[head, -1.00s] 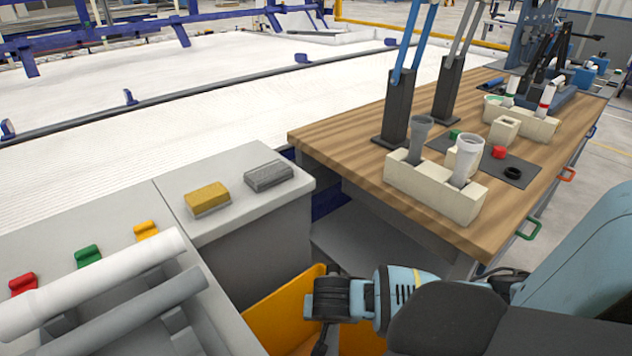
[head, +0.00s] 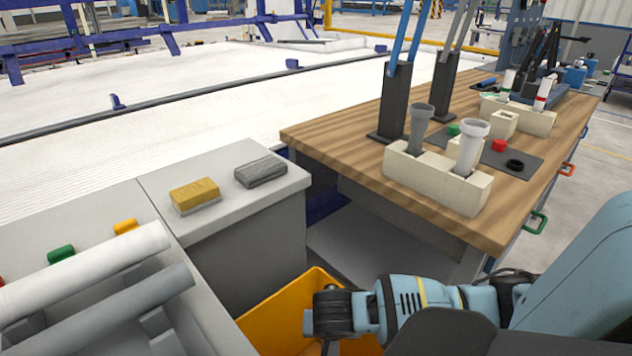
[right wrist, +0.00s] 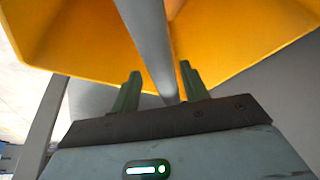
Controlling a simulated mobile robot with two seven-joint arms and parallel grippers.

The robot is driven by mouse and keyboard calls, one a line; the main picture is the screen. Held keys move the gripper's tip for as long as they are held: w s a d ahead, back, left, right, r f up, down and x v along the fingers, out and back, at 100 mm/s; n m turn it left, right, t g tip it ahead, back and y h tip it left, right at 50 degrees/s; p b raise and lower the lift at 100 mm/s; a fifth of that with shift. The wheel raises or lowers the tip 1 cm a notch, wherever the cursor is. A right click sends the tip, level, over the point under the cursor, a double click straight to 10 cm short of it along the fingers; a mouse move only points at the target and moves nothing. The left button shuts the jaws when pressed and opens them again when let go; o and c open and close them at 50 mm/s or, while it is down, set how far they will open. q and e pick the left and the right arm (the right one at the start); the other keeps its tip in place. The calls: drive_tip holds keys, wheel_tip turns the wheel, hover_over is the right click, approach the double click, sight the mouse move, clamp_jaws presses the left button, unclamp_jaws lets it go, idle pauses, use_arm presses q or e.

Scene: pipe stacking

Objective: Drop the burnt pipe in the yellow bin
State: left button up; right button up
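The yellow bin (head: 262,318) stands on the floor at the bottom centre of the head view and fills the top of the right wrist view (right wrist: 75,45). My right gripper (head: 328,346) is at the bin's opening, and its fingertips are largely hidden in the head view. In the right wrist view the two green fingers (right wrist: 160,76) are apart. A grey pipe (right wrist: 150,40) runs between them in the picture against the bin, with a visible gap to the left finger. No burn mark is clear on it. My left gripper is not in view.
A white pipe (head: 90,273) and a grey pipe (head: 105,308) lie on the grey rack at left. A yellow sponge-like block (head: 195,193) and a grey one (head: 260,170) sit on the grey counter. The wooden table (head: 320,135) holds a cream block (head: 430,185) with upright pipe pieces.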

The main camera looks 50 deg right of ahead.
drive_tip(key=shift+o, duration=1.4)
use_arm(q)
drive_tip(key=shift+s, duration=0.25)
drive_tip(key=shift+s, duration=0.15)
use_arm(e)
drive_tip(key=shift+r, duration=0.1)
drive_tip(key=p+v, duration=0.2)
drive_tip(key=v, duration=0.4)
drive_tip(key=shift+a+r, duration=0.1)
drive_tip(key=shift+r, duration=0.3)
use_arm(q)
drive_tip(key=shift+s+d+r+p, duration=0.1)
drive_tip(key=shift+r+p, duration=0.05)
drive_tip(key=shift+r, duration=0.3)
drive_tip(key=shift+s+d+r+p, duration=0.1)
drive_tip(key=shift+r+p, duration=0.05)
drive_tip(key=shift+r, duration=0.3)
use_arm(e)
drive_tip(key=shift+s+a+r, duration=0.15)
drive_tip(key=shift+s+r, duration=0.05)
drive_tip(key=shift+r, duration=0.2)
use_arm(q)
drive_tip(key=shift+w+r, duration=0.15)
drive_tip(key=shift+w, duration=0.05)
use_arm(e)
drive_tip(key=shift+s+f, duration=0.1)
